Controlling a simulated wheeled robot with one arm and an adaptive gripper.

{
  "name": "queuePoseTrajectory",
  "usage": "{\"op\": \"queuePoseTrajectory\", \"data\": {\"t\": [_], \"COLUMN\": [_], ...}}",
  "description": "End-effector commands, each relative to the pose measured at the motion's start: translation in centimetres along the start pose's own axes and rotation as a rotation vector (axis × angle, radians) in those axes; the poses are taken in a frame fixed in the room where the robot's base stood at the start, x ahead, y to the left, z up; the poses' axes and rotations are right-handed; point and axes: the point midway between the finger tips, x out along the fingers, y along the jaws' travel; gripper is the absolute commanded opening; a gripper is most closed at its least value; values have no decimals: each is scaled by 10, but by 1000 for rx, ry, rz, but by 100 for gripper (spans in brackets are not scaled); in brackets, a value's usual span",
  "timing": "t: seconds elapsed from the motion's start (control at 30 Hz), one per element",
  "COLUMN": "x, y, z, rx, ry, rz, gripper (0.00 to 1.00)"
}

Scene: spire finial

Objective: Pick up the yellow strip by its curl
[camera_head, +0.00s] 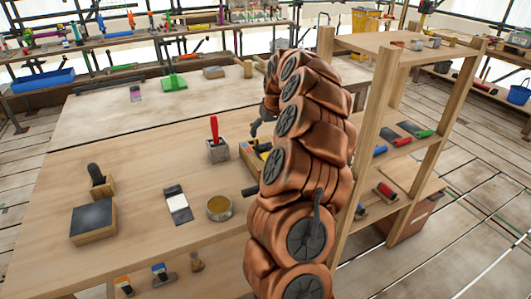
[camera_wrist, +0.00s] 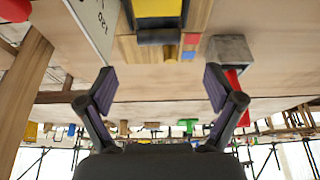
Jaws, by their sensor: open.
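A yellow piece (camera_wrist: 157,8), which seems to be the yellow strip, shows at the top edge of the wrist view, over a wooden holder (camera_wrist: 127,48) with a dark bar (camera_wrist: 157,37) in front. Its curl cannot be made out clearly. In the head view a bit of yellow (camera_head: 264,147) shows on the wooden holder (camera_head: 250,160), partly hidden by my arm. My gripper (camera_wrist: 160,88) is open and empty, its two fingers wide apart and apart from the holder. In the head view my gripper (camera_head: 260,124) is above the table beside the holder.
A grey block (camera_head: 217,150) with a red-handled tool (camera_head: 213,128) stands left of the holder, close to my gripper. A tin (camera_head: 219,208), a black-and-white piece (camera_head: 178,205) and a dark-topped block (camera_head: 93,221) lie on the near table. A wooden shelf (camera_head: 383,120) stands right of my arm.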

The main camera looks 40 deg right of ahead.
Motion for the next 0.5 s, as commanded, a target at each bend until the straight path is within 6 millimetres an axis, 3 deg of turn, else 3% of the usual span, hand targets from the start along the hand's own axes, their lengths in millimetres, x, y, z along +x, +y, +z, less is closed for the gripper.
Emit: {"op": "queuePoseTrajectory", "data": {"t": [0.5], "x": [37], "y": [3], "z": [1], "rx": [4], "ry": [-2], "rz": [3], "gripper": [92]}}
